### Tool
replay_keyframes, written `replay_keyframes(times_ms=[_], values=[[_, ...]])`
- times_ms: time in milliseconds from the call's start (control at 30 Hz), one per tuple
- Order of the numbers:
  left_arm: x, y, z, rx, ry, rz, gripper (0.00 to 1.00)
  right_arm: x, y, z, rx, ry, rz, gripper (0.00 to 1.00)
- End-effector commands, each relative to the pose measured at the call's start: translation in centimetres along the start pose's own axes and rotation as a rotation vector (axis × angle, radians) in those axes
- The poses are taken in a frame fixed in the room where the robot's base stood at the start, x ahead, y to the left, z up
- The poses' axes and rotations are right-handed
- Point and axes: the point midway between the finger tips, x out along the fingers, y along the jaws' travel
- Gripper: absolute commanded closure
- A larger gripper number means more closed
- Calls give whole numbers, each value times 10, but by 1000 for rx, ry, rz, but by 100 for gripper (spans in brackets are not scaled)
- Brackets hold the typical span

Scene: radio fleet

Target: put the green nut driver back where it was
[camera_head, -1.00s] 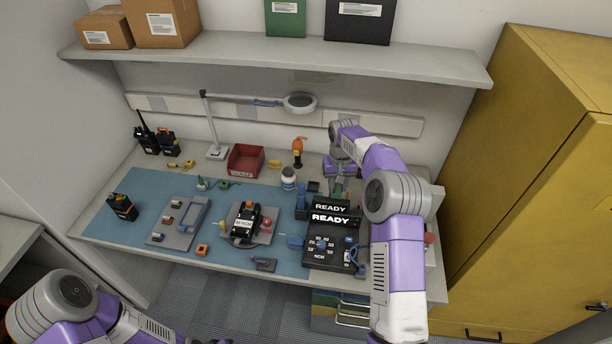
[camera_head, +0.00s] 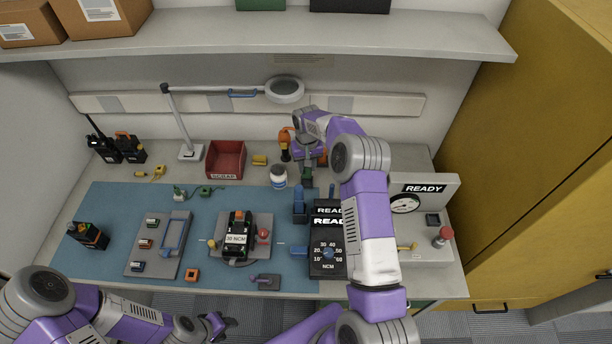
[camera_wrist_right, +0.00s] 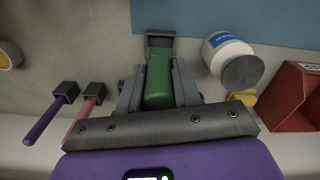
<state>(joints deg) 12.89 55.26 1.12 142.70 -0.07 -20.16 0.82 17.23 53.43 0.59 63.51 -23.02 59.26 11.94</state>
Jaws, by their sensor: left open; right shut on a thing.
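The green nut driver (camera_wrist_right: 158,82) is between the jaws of my right gripper (camera_wrist_right: 158,88) in the right wrist view, with a dark square piece at its far end. In the head view my right gripper (camera_head: 308,166) is at the back of the bench, right of the white jar (camera_head: 278,177); a bit of green (camera_head: 307,174) shows below it. In the wrist view, a purple-handled tool (camera_wrist_right: 45,118) and a pink-handled tool (camera_wrist_right: 86,118) with dark square ends are beside the gripper. My left gripper (camera_head: 216,326) is open and empty at the bottom of the head view.
The red bin (camera_head: 226,161) stands left of the jar; an orange-topped tool (camera_head: 285,143) is close to my right gripper. The black READY tester (camera_head: 328,250) is in front. A lamp (camera_head: 284,90) hangs over the back. The blue mat (camera_head: 110,210) has free room at left.

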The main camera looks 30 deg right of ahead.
Motion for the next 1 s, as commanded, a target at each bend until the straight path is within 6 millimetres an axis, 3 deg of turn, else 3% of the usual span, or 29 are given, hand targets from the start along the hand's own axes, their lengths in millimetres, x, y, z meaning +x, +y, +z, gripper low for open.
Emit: replay_keyframes(times_ms=[400, 800, 833, 1000], values=[[0, 0, 0, 0, 0, 0, 57, 46, 0, 0, 1, -1, -1, 100], [4, -2, 0, 0, 0, 0, 57, 53, 0, 0, 1, 1, 0, 100], [4, -2, 0, 0, 0, 0, 57, 54, 0, 0, 1, 1, 0, 66], [3, -1, 0, 0, 0, 0, 57, 52, 0, 0, 1, 1, 0, 42]])
